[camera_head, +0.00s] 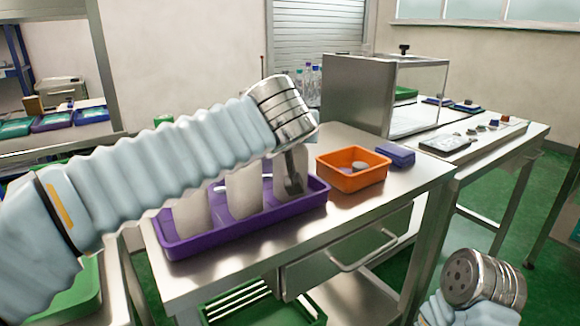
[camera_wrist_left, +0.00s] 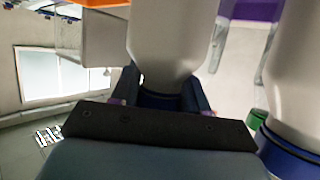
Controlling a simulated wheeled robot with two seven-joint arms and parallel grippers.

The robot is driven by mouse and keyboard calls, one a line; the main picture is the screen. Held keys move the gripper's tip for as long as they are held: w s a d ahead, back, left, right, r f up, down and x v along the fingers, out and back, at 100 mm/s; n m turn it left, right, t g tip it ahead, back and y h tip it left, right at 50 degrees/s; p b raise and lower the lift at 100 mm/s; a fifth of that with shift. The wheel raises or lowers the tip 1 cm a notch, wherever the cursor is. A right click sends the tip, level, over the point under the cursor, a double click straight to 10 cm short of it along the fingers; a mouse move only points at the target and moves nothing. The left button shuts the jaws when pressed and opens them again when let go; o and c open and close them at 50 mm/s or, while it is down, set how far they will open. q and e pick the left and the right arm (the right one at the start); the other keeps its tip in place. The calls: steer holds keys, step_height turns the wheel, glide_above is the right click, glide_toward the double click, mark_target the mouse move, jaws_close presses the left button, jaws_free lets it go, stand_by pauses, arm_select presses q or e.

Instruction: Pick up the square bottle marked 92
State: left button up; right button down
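White bottles stand in a purple tray (camera_head: 240,231) on the steel table; one white bottle (camera_head: 244,190) shows in the middle of it. No marking 92 is legible. My left gripper (camera_head: 293,180) points down at the right-end bottle, mostly hidden behind my sleeved arm and wrist. In the left wrist view its fingers (camera_wrist_left: 163,95) stand on both sides of the dark blue cap of a white bottle (camera_wrist_left: 170,45). I cannot tell whether they press on the cap. A second white bottle (camera_wrist_left: 300,80) with a blue cap is beside it. My right gripper is not visible.
An orange bin (camera_head: 352,172) with a small round item and a blue-purple box (camera_head: 396,155) stand right of the tray. A steel and glass cabinet (camera_head: 385,92) stands behind. A green crate (camera_head: 262,305) is below the table. The table's front right is clear.

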arm_select(q)
jaws_close()
steer(key=shift+r, duration=0.1)
